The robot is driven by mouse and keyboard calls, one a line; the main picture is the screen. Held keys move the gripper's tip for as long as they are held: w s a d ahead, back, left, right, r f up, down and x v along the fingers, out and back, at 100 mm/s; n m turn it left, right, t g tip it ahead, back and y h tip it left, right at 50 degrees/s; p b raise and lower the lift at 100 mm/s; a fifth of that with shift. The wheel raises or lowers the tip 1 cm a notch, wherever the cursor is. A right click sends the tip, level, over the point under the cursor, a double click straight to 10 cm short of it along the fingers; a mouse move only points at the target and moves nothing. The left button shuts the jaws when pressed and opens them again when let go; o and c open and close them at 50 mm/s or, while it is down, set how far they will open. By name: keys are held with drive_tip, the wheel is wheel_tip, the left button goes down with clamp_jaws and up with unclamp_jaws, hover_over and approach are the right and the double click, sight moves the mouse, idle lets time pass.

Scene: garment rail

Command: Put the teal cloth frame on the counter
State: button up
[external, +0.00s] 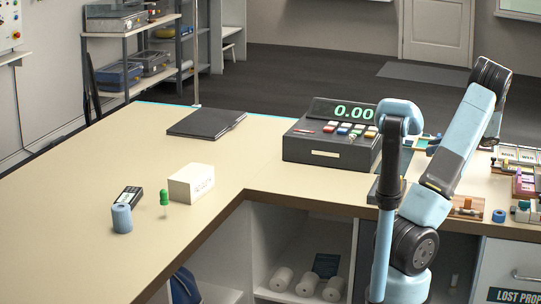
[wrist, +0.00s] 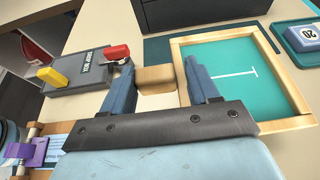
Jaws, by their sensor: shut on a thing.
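In the wrist view, the teal cloth frame (wrist: 270,85) is a pale wooden border around teal cloth with a white T-shaped mark. A tan wooden block (wrist: 155,79) meets its left bar. My gripper (wrist: 163,80) is shut on this block, one finger on each side, and the right finger overlaps the frame's left part. In the external view, my arm reaches down at the right part of the counter (external: 100,190), beside the register. My fingers and the frame are hidden there behind the arm.
A cash register (external: 330,135) stands just left of my arm. A dark mat (wrist: 157,50) lies behind the block. A grey device (wrist: 85,70) with red and yellow parts lies left.

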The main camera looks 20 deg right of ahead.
drive_tip(key=w+f, duration=0.1)
drive_tip(key=w+d+f, duration=0.1)
drive_tip(key=f, duration=0.1)
drive_tip(key=w+d+f, duration=0.1)
drive_tip(key=f, duration=0.1)
drive_tip(key=shift+w+d, duration=0.15)
drive_tip(key=shift+d, duration=0.05)
drive_tip(key=shift+f, duration=1.5)
drive_tip(key=o, duration=1.1)
drive_tip(key=shift+d, duration=0.1)
